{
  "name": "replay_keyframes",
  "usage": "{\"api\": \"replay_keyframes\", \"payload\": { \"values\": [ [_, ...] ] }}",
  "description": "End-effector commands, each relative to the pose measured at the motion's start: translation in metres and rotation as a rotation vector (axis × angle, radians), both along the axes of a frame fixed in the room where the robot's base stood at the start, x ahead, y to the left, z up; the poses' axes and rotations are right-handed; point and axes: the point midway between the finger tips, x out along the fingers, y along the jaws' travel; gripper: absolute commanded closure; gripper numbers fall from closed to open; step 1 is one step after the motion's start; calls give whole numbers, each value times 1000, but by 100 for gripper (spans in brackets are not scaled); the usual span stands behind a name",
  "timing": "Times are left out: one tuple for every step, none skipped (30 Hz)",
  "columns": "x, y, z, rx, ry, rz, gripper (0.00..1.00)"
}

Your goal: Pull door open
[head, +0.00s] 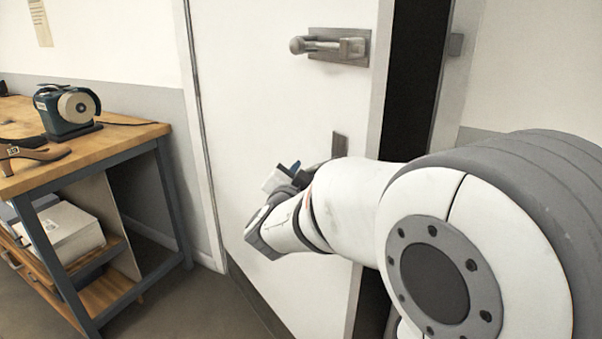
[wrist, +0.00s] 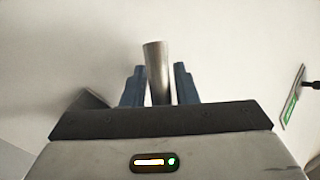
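The white door (head: 270,110) stands ajar, with a dark gap (head: 412,80) along its right side. A metal lever handle (head: 325,45) on a plate is high on the door, clear of my arm. A second, upright metal plate (head: 339,145) is lower down, partly hidden by my arm. My gripper (head: 291,167) is in front of the door near this lower plate. In the wrist view, a round metal bar (wrist: 157,72) stands between my blue fingertips (wrist: 158,85). The fingers are close on both sides of it; firm contact is not clear.
Some floor is free between bench and door.

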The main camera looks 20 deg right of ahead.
Motion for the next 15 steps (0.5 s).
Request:
{"api": "replay_keyframes", "payload": {
  "values": [
    [0,0,1,0,-1,-1,74],
    [0,0,1,0,-2,0,74],
    [0,0,1,0,-2,0,74],
    [-1,0,1,0,-2,1,74],
    [-2,1,2,0,-2,1,74],
    [-4,3,2,0,-2,2,74],
    [-6,5,2,1,-3,3,74],
    [-10,7,3,1,-4,3,74],
    [-15,10,3,1,-3,3,74],
    [-20,13,3,0,-3,5,74],
    [-24,16,3,0,-3,5,74],
    [-31,20,3,0,-2,5,74],
    [-35,23,3,0,-2,5,74],
    [-40,25,3,0,-2,5,74],
    [-46,28,3,0,-2,4,74]
  ]
}}
